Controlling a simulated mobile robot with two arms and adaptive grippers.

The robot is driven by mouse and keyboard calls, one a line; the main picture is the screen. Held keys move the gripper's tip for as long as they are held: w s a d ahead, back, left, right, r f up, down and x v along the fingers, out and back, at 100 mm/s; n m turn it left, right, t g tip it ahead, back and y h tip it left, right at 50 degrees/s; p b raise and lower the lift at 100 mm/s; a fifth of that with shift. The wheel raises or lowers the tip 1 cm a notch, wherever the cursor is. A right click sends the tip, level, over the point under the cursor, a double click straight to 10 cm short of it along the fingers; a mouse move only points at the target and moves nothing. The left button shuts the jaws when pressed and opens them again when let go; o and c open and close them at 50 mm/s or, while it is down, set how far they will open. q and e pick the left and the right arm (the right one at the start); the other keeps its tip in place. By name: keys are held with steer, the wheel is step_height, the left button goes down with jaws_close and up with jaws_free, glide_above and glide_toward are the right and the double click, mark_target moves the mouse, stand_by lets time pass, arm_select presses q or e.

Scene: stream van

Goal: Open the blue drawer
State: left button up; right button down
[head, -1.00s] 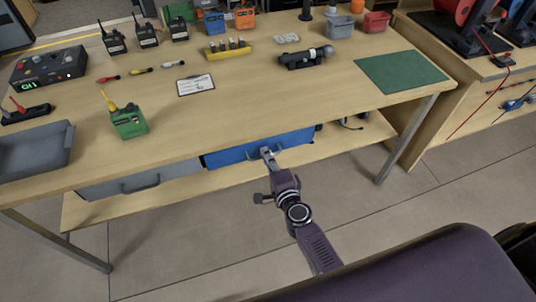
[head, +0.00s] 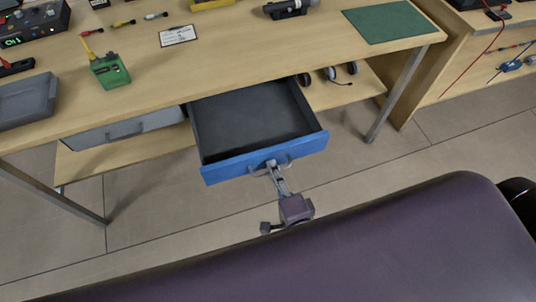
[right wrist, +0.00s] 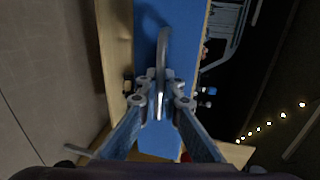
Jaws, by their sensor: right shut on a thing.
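The blue drawer (head: 235,168) stands pulled well out from under the wooden table in the head view. Its dark inside is in plain sight and looks empty. My right gripper (head: 273,168) is at the drawer's front, shut on its handle (head: 287,162). In the right wrist view the fingers (right wrist: 160,103) close around the curved handle (right wrist: 163,60), with the blue drawer front (right wrist: 187,40) behind it. My left gripper is in neither view.
A grey drawer (head: 130,132) sits shut to the left under the table (head: 230,55). Headphones (head: 330,74) lie on the lower shelf to the right. A table leg (head: 395,95) stands further right.

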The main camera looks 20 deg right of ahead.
steer(key=shift+s, duration=0.6)
steer(key=c, duration=2.4)
jaws_free()
steer(key=v, duration=1.2)
steer(key=s+f+n+g+y, duration=0.1)
steer(key=s+f+n+g, duration=0.15)
steer(key=f+n, duration=0.7)
steer(key=s+f+n+g+y, duration=0.1)
steer(key=f+n+g, duration=0.25)
steer(key=f, duration=1.35)
steer(key=s+d+f+n+g+h, duration=0.1)
steer(key=s+d+f+n+g, duration=0.2)
steer(key=s+f, duration=0.5)
steer(key=s+d+f+n+g+h, duration=0.1)
steer(key=s+d+f+n+g, duration=0.3)
steer(key=s+d+f, duration=0.3)
step_height(320, 180, down, 4)
steer(key=shift+s+r+g+h, duration=0.15)
steer(key=shift+s+g+h, duration=0.2)
steer(key=shift+g, duration=0.45)
